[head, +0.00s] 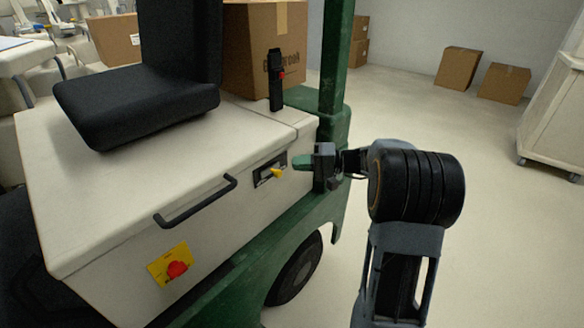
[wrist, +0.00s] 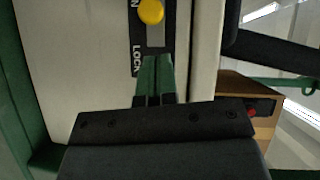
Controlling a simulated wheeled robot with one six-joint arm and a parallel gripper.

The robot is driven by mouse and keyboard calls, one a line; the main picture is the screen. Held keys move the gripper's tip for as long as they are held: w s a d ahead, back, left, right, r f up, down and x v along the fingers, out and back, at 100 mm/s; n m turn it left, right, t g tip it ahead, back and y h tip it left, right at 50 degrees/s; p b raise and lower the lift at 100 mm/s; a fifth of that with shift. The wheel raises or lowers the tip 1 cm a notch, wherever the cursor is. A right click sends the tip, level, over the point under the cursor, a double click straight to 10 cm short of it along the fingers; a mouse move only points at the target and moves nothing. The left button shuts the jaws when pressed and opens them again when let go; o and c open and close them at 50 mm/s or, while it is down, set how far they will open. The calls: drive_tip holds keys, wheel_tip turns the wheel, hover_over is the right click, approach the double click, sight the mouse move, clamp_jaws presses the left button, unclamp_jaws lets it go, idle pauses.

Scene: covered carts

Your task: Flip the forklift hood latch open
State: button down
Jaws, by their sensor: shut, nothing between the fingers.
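The forklift hood (head: 130,190) is a cream box with a black handle bar. Its latch is a dark plate (head: 263,173) with a yellow lever (head: 276,172) on the hood's side face. In the wrist view the lever's yellow knob (wrist: 152,11) is at the top edge, next to a letter "N"; the word "LOCK" stands lower on the plate (wrist: 138,58). The rest of the plate is cut off. My gripper (head: 299,162) is right of the latch, its green fingers together and empty. In the wrist view the fingertips (wrist: 154,62) point toward the knob, apart from it.
A black seat (head: 135,100) sits on the hood. A green post (head: 336,60) rises near my gripper. A red and yellow switch (head: 172,265) is lower left. Cardboard boxes (head: 457,67) and a white cabinet (head: 560,115) stand behind; the floor between is clear.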

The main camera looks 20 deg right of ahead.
drive_tip(key=p+v, duration=0.1)
drive_tip(key=v, duration=0.9)
drive_tip(key=shift+d, duration=0.35)
drive_tip(key=shift+w, duration=0.15)
